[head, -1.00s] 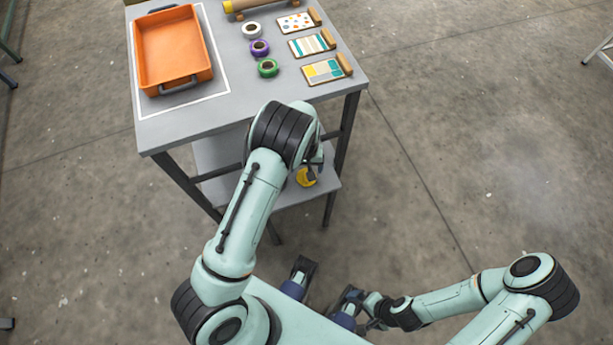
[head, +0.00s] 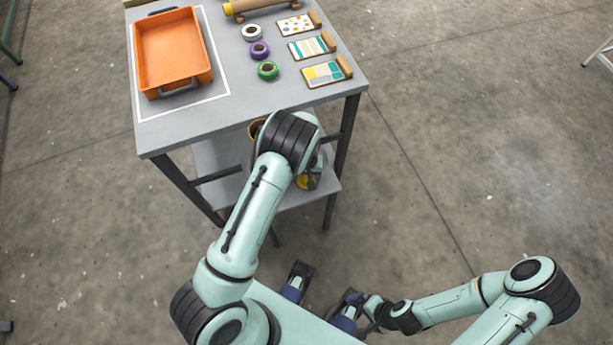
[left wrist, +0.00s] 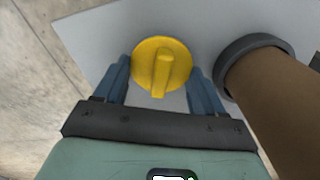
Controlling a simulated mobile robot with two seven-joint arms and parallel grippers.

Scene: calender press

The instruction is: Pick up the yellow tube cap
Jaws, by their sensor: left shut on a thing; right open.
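The yellow tube cap (left wrist: 160,65) is a round disc with a raised grip bar. In the left wrist view it sits between the two blue fingers of my left gripper (left wrist: 159,72), which is shut on it. In the head view my left arm hides most of that gripper, and part of the cap (head: 307,182) shows over the table's lower shelf (head: 240,190). I cannot tell whether the cap touches the shelf. My right gripper (head: 364,312) is low in the head view, small and partly hidden, away from the table.
A brown tube (left wrist: 275,105) with a dark ring stands close right of the cap in the left wrist view. The grey table top (head: 185,130) holds an orange tray (head: 175,90), several tape rolls and patterned cards. Open floor lies to the right.

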